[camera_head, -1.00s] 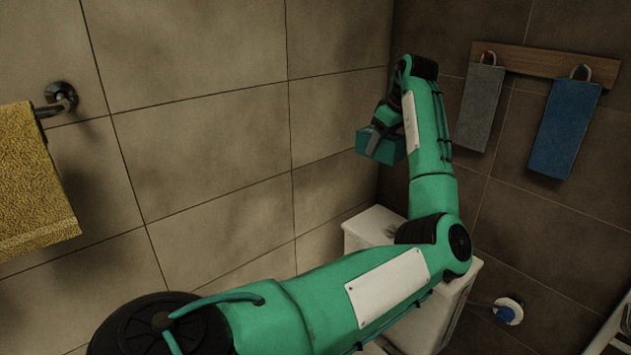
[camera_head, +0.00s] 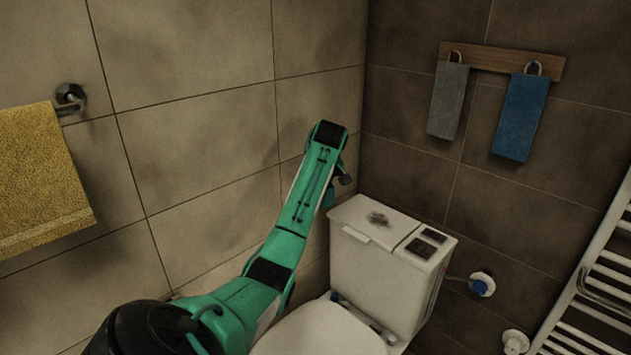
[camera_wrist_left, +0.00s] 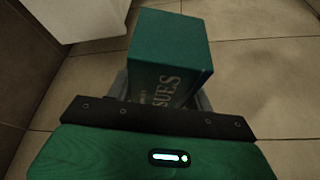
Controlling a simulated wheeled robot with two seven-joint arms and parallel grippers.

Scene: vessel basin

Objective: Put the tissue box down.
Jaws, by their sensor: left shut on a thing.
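The teal tissue box (camera_wrist_left: 172,50), with pale "TISSUES" lettering partly covered, is in my left gripper (camera_wrist_left: 162,92) in the left wrist view. The fingers are shut on it, one on each side, and tiled floor shows beyond it. In the head view my left gripper (camera_head: 342,175) is mostly hidden behind my green arm, to the left of the toilet tank. Only a small teal patch, likely the tissue box (camera_head: 328,196), shows beside the arm there. My right gripper is not in view.
The white toilet tank (camera_head: 375,270) has a dark smudge and two dark square panels on top; the rest of its top is bare. The toilet lid (camera_head: 325,332) is below. Grey (camera_head: 449,100) and blue towels (camera_head: 520,117) hang behind. A towel radiator (camera_head: 590,300) stands right.

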